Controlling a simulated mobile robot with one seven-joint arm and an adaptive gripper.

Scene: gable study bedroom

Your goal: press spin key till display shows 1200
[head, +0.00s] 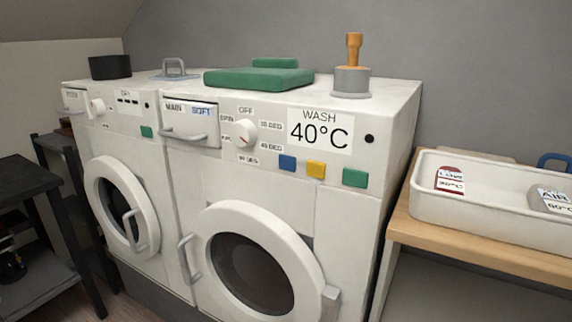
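The front washing machine (352,235) is white, and its display (320,131) reads "WASH 40°C"; no 1200 shows on it. Below the display are a blue key (287,163), a yellow key (316,169) and a green key (354,178). No label is readable on these keys, so I cannot tell which is the spin key. A white dial (243,133) sits left of the display with "OFF" above it, and a black round spot (369,139) is to its right. My gripper is not in view.
A second white machine (170,220) stands left. On top are a green slab (259,79), a grey stamp-like object with an orange handle (352,78) and a black bowl (110,67). A wooden table (480,252) at right holds a white tray (490,225). Dark shelving (30,182) stands at left.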

